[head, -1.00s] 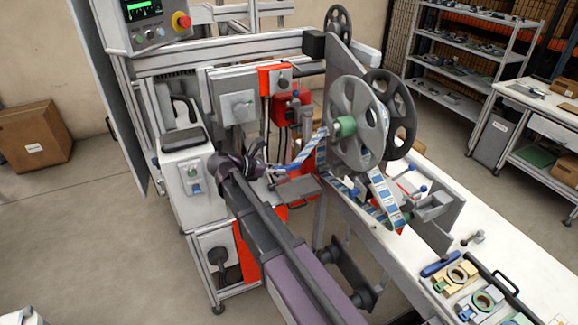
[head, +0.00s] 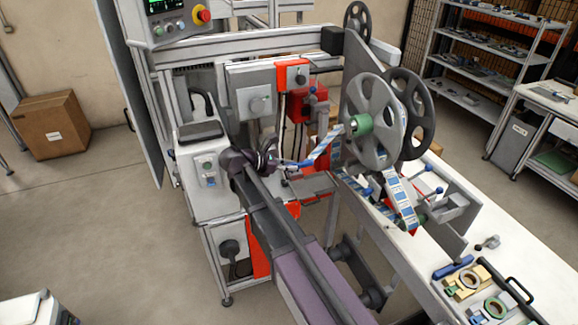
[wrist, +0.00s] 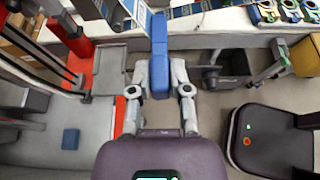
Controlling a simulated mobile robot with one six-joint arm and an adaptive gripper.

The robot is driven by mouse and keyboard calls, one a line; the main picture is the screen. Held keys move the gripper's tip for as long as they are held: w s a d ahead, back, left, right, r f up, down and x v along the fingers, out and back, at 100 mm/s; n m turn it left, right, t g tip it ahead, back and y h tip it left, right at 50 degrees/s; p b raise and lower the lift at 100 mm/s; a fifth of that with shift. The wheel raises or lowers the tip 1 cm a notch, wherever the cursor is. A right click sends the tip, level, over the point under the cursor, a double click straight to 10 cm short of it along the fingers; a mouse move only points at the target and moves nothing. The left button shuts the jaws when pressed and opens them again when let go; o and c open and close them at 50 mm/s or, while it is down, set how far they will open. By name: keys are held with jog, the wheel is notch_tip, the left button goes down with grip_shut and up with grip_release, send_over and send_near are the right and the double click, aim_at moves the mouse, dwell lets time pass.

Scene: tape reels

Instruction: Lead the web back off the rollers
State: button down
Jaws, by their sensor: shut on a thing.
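My gripper (head: 284,167) is shut on a blue bar-like end piece (wrist: 159,55), which stands out between the two grey fingers in the wrist view. In the head view the blue and white web (head: 322,150) runs from near my gripper up to the right, to the green hub (head: 359,124) of the large grey reel (head: 376,116). Another web stretch (head: 404,207) slants down below the reel towards a green roller (head: 420,219). Striped web (wrist: 195,8) also shows along the top of the wrist view. My arm partly hides the contact in the head view.
The white bench (head: 447,232) extends to the right, with tape rolls in holders (head: 468,284) at its near end. A grey machine cabinet (head: 203,165) with red panels stands left of my gripper. A cardboard box (head: 52,125) lies on otherwise open floor at left.

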jog(key=w+d+f+b, duration=0.1)
jog(key=w+d, duration=0.2)
jog(key=d, duration=0.6)
jog(key=w+d+f+b, duration=0.1)
jog(key=w+d, duration=0.2)
jog(key=d, duration=0.6)
jog(key=shift+d, duration=0.4)
dwell(2.6)
jog(key=shift+w, duration=0.15)
dwell(0.4)
